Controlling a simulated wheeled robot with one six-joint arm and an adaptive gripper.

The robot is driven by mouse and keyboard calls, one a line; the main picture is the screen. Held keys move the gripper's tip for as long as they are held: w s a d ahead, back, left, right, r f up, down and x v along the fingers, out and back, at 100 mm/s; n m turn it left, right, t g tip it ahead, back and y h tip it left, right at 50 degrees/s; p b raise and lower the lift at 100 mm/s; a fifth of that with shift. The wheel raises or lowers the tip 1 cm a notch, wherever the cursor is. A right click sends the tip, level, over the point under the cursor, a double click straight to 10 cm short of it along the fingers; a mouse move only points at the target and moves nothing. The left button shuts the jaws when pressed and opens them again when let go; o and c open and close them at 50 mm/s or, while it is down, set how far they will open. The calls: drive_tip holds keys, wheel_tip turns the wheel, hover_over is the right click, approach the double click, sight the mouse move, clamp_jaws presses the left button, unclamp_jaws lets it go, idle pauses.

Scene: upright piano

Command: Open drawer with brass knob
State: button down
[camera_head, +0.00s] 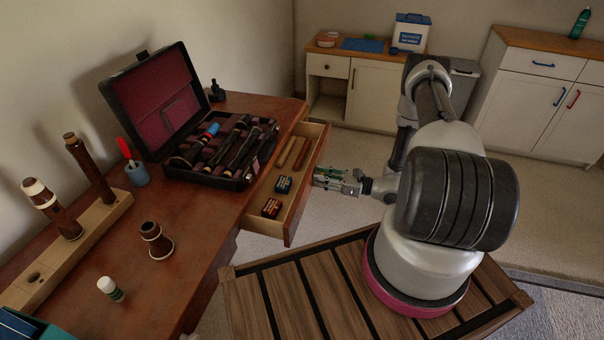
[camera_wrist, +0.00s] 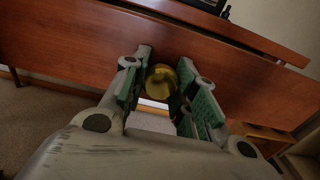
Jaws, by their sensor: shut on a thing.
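The drawer (camera_head: 297,205) under the wooden desk stands pulled out, with its contents showing in the head view. Its reddish-brown front (camera_wrist: 80,62) fills much of the wrist view. The round brass knob (camera_wrist: 162,82) sits between the green-padded fingers of my gripper (camera_wrist: 163,72), which is shut on it. In the head view my gripper (camera_head: 320,178) is at the outer face of the drawer front, and the knob is hidden there.
In the drawer lie small boxes (camera_head: 271,208) and wooden sticks (camera_head: 303,153). On the desk (camera_head: 195,222) stand an open instrument case (camera_head: 175,125) and a wooden peg stand (camera_head: 95,228). Cabinets (camera_head: 540,95) line the back.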

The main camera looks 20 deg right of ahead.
drive_tip(key=v, duration=0.9)
drive_tip(key=c, duration=1.1)
unclamp_jaws()
drive_tip(key=v, duration=1.2)
